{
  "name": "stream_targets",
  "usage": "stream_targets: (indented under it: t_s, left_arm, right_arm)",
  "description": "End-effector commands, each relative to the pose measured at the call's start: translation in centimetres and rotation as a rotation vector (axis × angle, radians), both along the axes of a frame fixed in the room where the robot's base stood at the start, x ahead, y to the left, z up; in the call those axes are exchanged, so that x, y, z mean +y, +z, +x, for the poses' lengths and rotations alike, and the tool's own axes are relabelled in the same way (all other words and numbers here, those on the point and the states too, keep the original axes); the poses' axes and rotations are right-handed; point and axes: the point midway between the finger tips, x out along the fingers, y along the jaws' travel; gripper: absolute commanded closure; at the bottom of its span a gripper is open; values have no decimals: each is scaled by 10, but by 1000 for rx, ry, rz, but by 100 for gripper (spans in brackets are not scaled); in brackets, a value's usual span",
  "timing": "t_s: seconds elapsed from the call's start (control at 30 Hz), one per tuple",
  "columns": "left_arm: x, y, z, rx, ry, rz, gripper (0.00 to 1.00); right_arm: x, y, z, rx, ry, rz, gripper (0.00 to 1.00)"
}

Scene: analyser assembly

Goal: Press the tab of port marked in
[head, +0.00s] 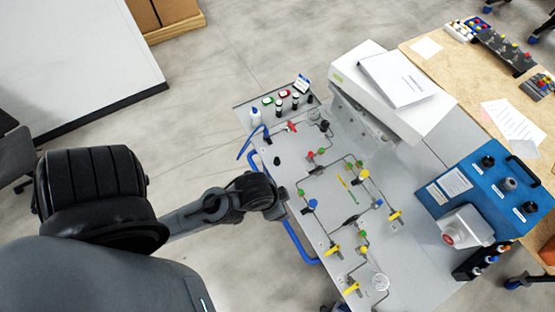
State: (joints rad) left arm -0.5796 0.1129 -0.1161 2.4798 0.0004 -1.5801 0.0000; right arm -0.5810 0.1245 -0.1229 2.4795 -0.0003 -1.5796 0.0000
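The grey analyser panel (300,233) lies in the middle of the head view, with thin tubing and several red, green, blue and yellow fittings. The labels on its ports are too small to read, so I cannot tell which port is marked in. My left gripper (277,205) is at the panel's left edge, at the end of my dark arm. Its fingers are not clear, and I cannot tell whether it is open or touches anything. I see nothing held in it. My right gripper is not in view.
A white box with a paper (397,78) stands at the panel's back. A blue case (470,185) with black knobs is at the right. A wooden table (455,75) bears small parts at the upper right. Open floor lies behind.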

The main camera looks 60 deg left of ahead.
Motion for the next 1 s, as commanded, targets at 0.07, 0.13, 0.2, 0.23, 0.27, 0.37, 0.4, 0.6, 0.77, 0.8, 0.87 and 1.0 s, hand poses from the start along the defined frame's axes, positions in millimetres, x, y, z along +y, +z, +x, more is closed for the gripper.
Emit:
stream_targets:
  t_s: [0.07,0.13,0.2,0.23,0.27,0.37,0.4,0.6,0.77,0.8,0.87,1.0]
  left_arm:
    - [1,0,1,-3,-3,4,31]
    - [1,0,1,-2,-5,5,31]
    - [1,0,1,-2,-6,6,31]
    - [1,0,0,-2,-7,6,31]
    - [1,0,0,-2,-8,7,31]
    - [1,0,0,-1,-10,9,41]
    - [1,0,0,-1,-11,10,48]
    - [1,0,0,0,-11,10,78]
    - [1,0,-1,0,-11,9,100]
    - [1,0,-1,0,-10,8,100]
    - [0,0,-1,0,-10,6,100]
    - [-1,0,-1,1,-6,1,100]
  right_arm:
    - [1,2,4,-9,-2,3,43]
    - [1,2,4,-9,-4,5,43]
    - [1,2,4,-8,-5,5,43]
    - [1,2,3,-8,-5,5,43]
    - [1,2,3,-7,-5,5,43]
    - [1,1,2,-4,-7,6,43]
    - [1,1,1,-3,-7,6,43]
    - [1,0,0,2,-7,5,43]
    - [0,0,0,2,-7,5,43]
    - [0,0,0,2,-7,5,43]
    - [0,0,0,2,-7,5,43]
    - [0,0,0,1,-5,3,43]
